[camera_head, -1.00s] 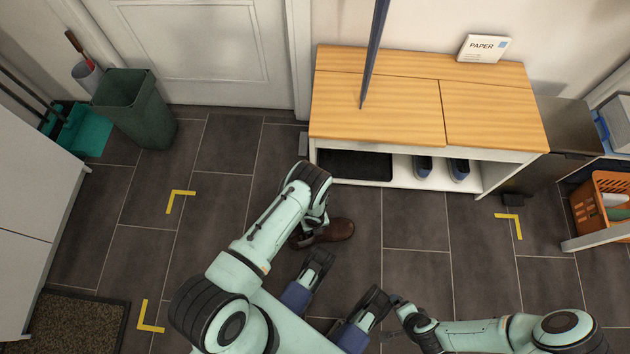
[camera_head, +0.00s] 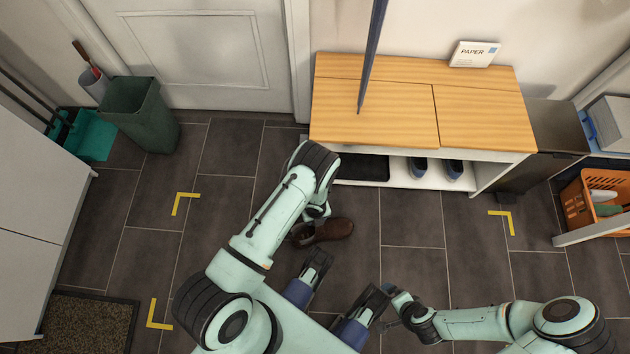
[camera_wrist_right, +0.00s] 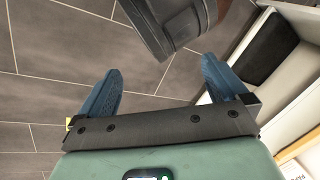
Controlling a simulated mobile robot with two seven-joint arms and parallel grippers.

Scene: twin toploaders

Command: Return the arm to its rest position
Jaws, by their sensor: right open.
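My left arm (camera_head: 275,215) is folded at the left of the head view, its elbow near the bench front; I cannot make out its gripper. My right arm (camera_head: 475,323) lies low across the lower right of the head view. My right gripper (camera_wrist_right: 162,65) shows in the right wrist view with its two blue fingers spread. Nothing is held between them. A dark ribbed part shows beyond the fingertips; I cannot tell what it is.
A wooden-topped bench (camera_head: 480,115) stands against the wall, with shoes (camera_head: 453,169) on its shelf. A brown shoe (camera_head: 328,231) lies on the floor beside my left arm. A green bin (camera_head: 145,115) stands at left, an orange crate (camera_head: 575,203) at right. The middle-right floor is clear.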

